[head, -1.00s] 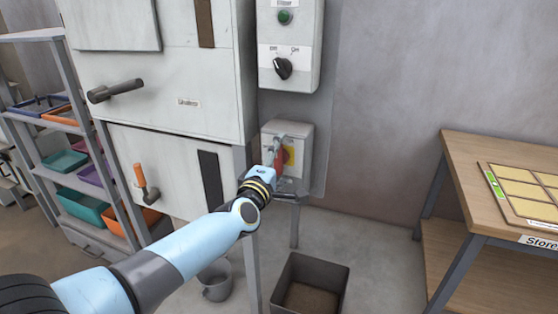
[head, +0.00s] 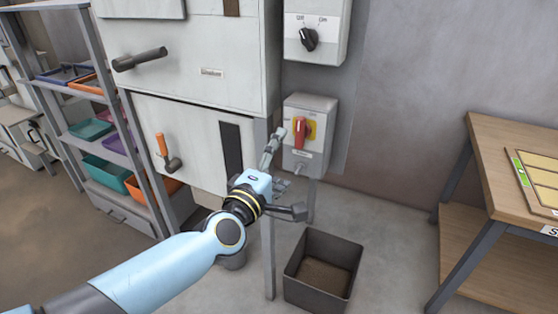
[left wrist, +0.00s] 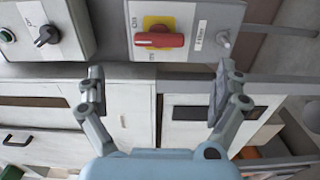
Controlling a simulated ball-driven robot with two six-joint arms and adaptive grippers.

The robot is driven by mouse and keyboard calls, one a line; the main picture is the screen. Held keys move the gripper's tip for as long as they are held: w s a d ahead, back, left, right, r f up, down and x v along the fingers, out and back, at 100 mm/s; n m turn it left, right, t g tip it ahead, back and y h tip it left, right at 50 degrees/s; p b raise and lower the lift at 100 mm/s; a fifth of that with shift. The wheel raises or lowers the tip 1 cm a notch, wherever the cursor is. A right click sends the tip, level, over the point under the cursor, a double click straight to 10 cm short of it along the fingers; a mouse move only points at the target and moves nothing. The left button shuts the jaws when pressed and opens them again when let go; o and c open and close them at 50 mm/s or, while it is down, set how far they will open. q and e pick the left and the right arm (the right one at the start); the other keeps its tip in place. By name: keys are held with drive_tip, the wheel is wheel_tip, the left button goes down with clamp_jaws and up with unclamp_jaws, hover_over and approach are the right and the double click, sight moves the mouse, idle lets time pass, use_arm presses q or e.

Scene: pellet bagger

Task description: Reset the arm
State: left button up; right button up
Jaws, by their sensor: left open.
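My left gripper (head: 286,174) is open and empty, with its two fingers spread wide in front of the grey switch box (head: 309,160). The box carries a red rotary handle (head: 299,133) on a yellow plate, and the handle stands upright in the head view. In the left wrist view the open left gripper (left wrist: 160,82) has a finger at each side. The red handle (left wrist: 160,40) lies ahead, between and beyond the fingertips, apart from them. My right gripper is in neither view.
A white cabinet (head: 200,85) with a black handle (head: 139,59) and an orange-handled lever (head: 162,146) stands close to my left arm. A dark bin (head: 323,272) is on the floor below. A wooden table (head: 520,165) stands at right; a shelf of trays (head: 95,130) at left.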

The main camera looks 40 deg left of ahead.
use_arm(q)
drive_tip(key=shift+s, duration=0.1)
idle(0.5)
drive_tip(key=s+d+f+m+g+h+b, duration=0.1)
drive_tip(key=s+f+m+g+b, duration=0.2)
drive_tip(key=f, duration=0.9)
drive_tip(key=s+f+m+g+h+b, duration=0.1)
drive_tip(key=s+f+m+b, duration=0.15)
drive_tip(key=s+f, duration=0.6)
drive_tip(key=s+d+f+m+g+h+b, duration=0.1)
drive_tip(key=s+f+m+g+b, duration=0.2)
drive_tip(key=f, duration=1.1)
drive_tip(key=s+f+m+g+b, duration=0.3)
drive_tip(key=s+f+m+g, duration=0.25)
drive_tip(key=s+f, duration=0.85)
drive_tip(key=s+f+m+g, duration=0.2)
drive_tip(key=s+f+m, duration=0.1)
drive_tip(key=s, duration=0.5)
drive_tip(key=s+f+m+g, duration=0.2)
drive_tip(key=s+f+m, duration=0.1)
drive_tip(key=s, duration=0.5)
drive_tip(key=shift+s+m, duration=0.15)
drive_tip(key=shift+m, duration=0.25)
drive_tip(key=shift+d, duration=0.1)
